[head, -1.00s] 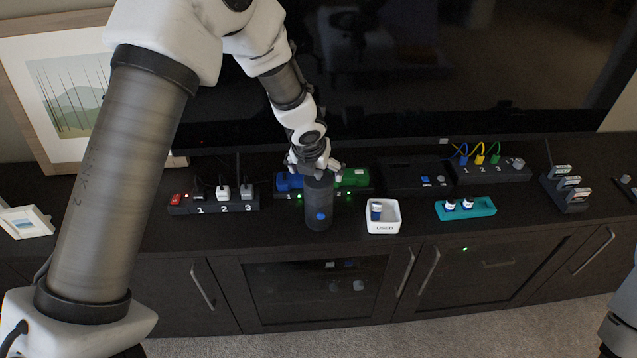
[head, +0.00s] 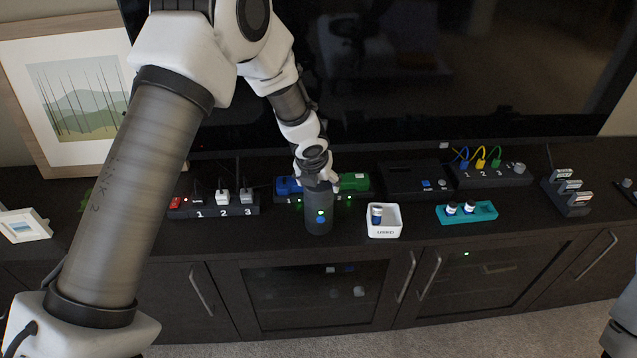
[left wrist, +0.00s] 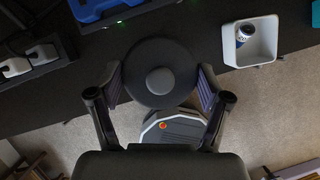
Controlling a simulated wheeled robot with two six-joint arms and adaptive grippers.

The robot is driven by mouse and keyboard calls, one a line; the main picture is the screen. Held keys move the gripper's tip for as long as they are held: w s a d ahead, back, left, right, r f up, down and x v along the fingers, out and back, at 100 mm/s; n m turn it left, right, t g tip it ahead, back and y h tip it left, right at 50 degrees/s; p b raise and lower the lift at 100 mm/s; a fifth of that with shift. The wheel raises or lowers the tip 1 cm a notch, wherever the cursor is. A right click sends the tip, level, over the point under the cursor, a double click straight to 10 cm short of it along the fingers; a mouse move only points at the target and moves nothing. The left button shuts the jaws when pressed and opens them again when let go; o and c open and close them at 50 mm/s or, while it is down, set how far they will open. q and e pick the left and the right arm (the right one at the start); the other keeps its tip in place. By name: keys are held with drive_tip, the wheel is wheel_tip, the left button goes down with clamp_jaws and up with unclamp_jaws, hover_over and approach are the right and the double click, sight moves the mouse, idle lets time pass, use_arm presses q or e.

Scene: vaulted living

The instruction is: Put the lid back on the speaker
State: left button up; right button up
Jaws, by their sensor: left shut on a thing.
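The speaker (head: 319,215) is a dark upright cylinder near the front edge of the cabinet top, with a blue button and a small lit green light on its side. The lid (left wrist: 160,72) is a dark round disc with a grey knob, seen from above in the left wrist view. My left gripper (head: 318,180) is at the top of the speaker, its fingers on opposite sides of the lid and shut on it. The lid appears to sit on the speaker's top; the fingers hide much of the seam. My right gripper is out of view.
A white bin (head: 384,228) holding a blue-and-white battery stands just right of the speaker. A teal tray (head: 487,212) holds two batteries. Behind the speaker are blue (head: 288,186) and green (head: 355,182) blocks. A power strip (head: 240,209) lies left, and the television stands behind.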

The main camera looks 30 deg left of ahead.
use_arm(q)
wheel_tip(320, 180, up, 10)
drive_tip(key=p, duration=0.6)
drive_tip(key=shift+f+p, duration=0.2)
drive_tip(key=shift+p, duration=0.1)
drive_tip(key=shift+s+r, duration=0.1)
drive_tip(key=shift+r, duration=0.1)
drive_tip(key=n, duration=0.1)
drive_tip(key=n+y, duration=0.1)
drive_tip(key=n, duration=0.1)
drive_tip(key=shift+s+a+f, duration=0.15)
drive_tip(key=shift+a+f, duration=0.05)
drive_tip(key=shift+a, duration=0.2)
drive_tip(key=f+n+b, duration=0.1)
drive_tip(key=f+n+g+y+b, duration=0.1)
drive_tip(key=n+b, duration=0.1)
drive_tip(key=shift+w+d+f, duration=0.15)
drive_tip(key=shift+w+d, duration=0.05)
drive_tip(key=shift+d, duration=0.2)
drive_tip(key=shift+w+d+f+b, duration=0.15)
drive_tip(key=shift+d+f+b, duration=0.1)
drive_tip(key=shift+f+b, duration=0.25)
drive_tip(key=shift+a+f+b, duration=0.1)
drive_tip(key=shift+f+b, duration=0.25)
drive_tip(key=shift+b, duration=0.25)
wheel_tip(320, 180, down, 4)
drive_tip(key=b, duration=0.4)
drive_tip(key=shift+r, duration=0.25)
drive_tip(key=shift+f+b, duration=0.4)
drive_tip(key=shift+f, duration=0.4)
